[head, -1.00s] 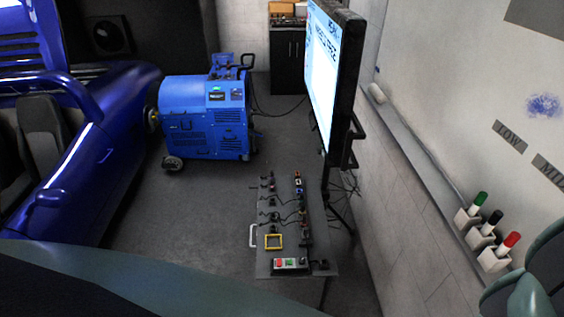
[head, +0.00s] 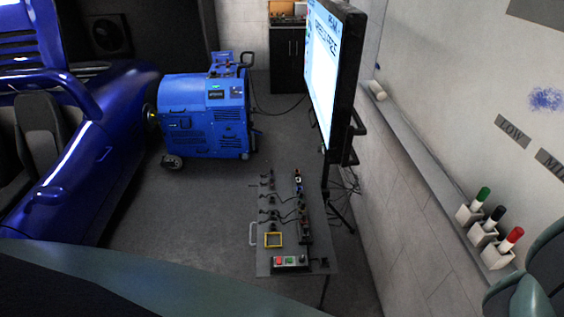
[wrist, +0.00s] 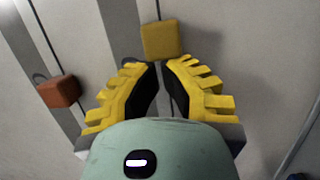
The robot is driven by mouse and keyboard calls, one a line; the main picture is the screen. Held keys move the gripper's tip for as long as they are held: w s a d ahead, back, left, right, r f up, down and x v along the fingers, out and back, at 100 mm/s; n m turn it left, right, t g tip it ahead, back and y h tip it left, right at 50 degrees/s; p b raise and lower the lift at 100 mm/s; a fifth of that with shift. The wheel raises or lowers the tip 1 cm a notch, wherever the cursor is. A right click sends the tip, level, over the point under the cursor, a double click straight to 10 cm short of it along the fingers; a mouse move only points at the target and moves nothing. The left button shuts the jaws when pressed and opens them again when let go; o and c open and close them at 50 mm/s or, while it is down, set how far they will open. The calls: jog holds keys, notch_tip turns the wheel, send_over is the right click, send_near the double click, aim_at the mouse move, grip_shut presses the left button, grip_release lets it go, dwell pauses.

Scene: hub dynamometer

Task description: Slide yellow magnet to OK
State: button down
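The yellow magnet (wrist: 162,40) is a small block on the pale board in the wrist view, at the top centre. My gripper (wrist: 160,65) is below it in that view, with its two yellow ribbed fingers apart and a narrow gap between the dark pads at the tips. The magnet shows just beyond the fingertips; I cannot tell whether they touch it. Nothing shows between the pads. An orange-red magnet (wrist: 58,91) sits to the left. The head view shows the whiteboard (head: 480,75) with a blue scribble, but not the yellow magnet. No OK label is readable.
Grey labels, one reading LOW (head: 513,132), are on the whiteboard. Markers in white holders (head: 490,245) stand on the ledge below. A large screen (head: 330,80) and a control bench (head: 290,245) stand left of the wall. A blue machine (head: 205,115) and blue car (head: 100,150) are further left.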

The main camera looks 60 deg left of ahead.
jog(key=s+d+b, duration=0.2)
jog(key=s+d, duration=0.2)
jog(key=d, duration=0.3)
jog(key=shift+s+d, duration=0.25)
jog(key=shift+d, duration=0.05)
